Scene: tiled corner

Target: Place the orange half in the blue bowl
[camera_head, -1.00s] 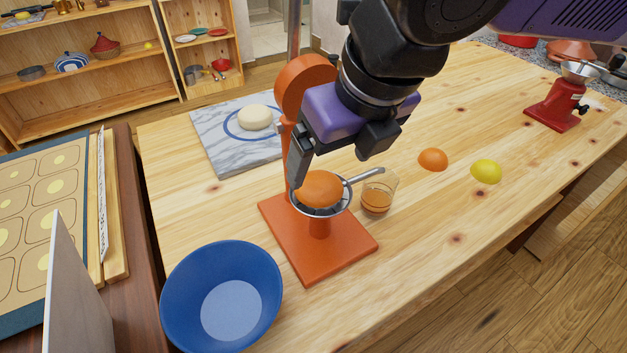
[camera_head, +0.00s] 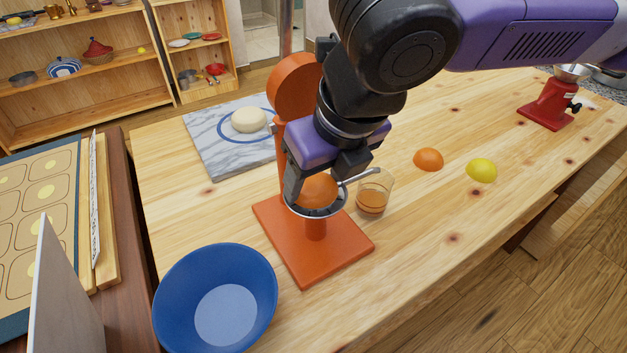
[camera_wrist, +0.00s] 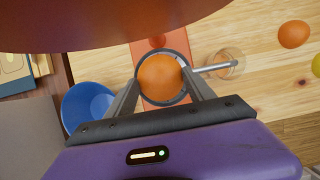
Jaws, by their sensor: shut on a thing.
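An orange half (camera_head: 318,191) sits dome-up in the metal strainer cup of the orange juicer press (camera_head: 322,250). It also shows in the wrist view (camera_wrist: 160,77), between my two fingers. My gripper (camera_head: 315,190) is shut on this orange half, still at the height of the cup. The blue bowl (camera_head: 182,302) stands at the front left of the table, left of the juicer base. It looks empty. In the wrist view the bowl (camera_wrist: 75,108) is at the left, partly hidden by my gripper.
A glass with juice (camera_head: 374,193) stands right beside the cup and its handle. Another orange half (camera_head: 429,159) and a yellow lemon half (camera_head: 482,170) lie to the right. A marble board with dough (camera_head: 249,119) lies behind the press. The juicer's upper arm (camera_head: 297,88) rises close behind my gripper.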

